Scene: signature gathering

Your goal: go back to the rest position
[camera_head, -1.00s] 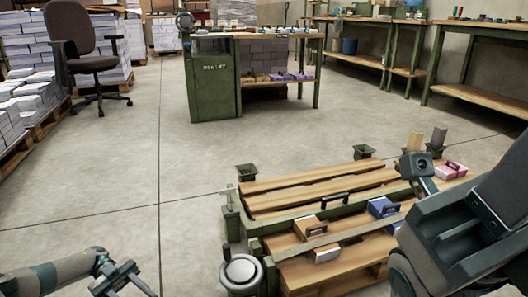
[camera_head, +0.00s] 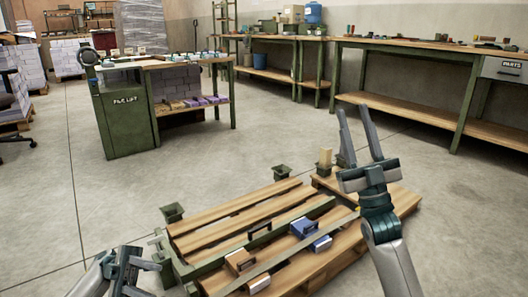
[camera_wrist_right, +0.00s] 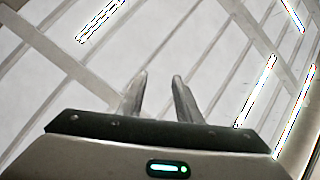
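My right gripper (camera_head: 354,112) points upward in the head view, in front of the pallet's right part. Its two fingers stand apart with nothing between them. In the right wrist view, the same fingers (camera_wrist_right: 159,80) are apart and empty against a pale ceiling. My left gripper (camera_head: 154,279) is low at the left of the head view, beside the pallet's near left corner. Its fingers are spread and it looks empty.
A low wooden pallet stand (camera_head: 235,212) with green posts lies ahead, bearing a brown block (camera_head: 239,261) and a blue block (camera_head: 306,230). A green-framed bench (camera_head: 125,120) stands behind. Workbenches (camera_head: 440,50) line the wall. The floor between is clear.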

